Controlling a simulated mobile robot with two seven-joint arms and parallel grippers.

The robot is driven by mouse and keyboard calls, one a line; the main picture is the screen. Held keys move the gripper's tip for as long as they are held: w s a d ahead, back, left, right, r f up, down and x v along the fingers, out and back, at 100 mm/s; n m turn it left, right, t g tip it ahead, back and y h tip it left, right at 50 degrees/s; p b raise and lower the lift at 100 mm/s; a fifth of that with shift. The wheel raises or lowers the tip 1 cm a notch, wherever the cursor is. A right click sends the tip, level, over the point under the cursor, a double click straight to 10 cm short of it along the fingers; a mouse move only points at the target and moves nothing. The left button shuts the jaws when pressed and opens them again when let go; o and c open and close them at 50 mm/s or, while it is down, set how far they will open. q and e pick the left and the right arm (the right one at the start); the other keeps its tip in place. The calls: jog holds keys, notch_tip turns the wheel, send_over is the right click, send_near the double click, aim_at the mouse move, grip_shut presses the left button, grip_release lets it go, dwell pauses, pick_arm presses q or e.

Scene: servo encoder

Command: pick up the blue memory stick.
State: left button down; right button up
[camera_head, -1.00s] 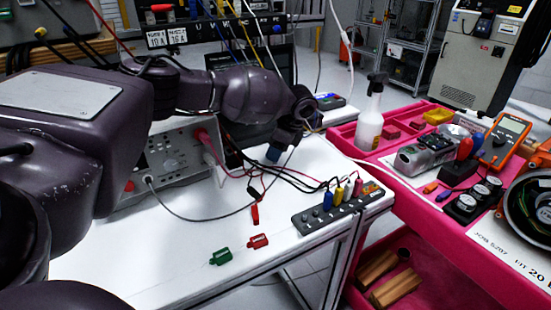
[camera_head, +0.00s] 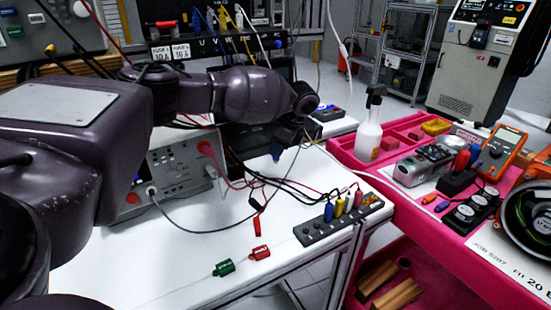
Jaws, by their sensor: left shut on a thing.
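The blue memory stick (camera_head: 276,154) shows as a small blue block below the end of my left arm, over the back part of the white table (camera_head: 180,240). My left gripper (camera_head: 280,142) is shut on it and points down. The fingers are dark and small here, and the wrist hides part of them. I cannot tell how far the stick is above the table. A green stick (camera_head: 224,268) and a red stick (camera_head: 260,253) lie near the table's front edge. My right gripper is not in view.
A grey strip with coloured plugs (camera_head: 340,220) lies at the table's right edge, with cables running to it. A grey instrument (camera_head: 180,165) stands behind. A pink cart (camera_head: 425,210) with a spray bottle (camera_head: 370,130) and tools is at the right.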

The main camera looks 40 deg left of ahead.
pick_arm(q)
notch_tip(320, 180, up, 16)
jog(key=p, duration=0.2)
jog(key=shift+f, duration=0.2)
dwell(0.3)
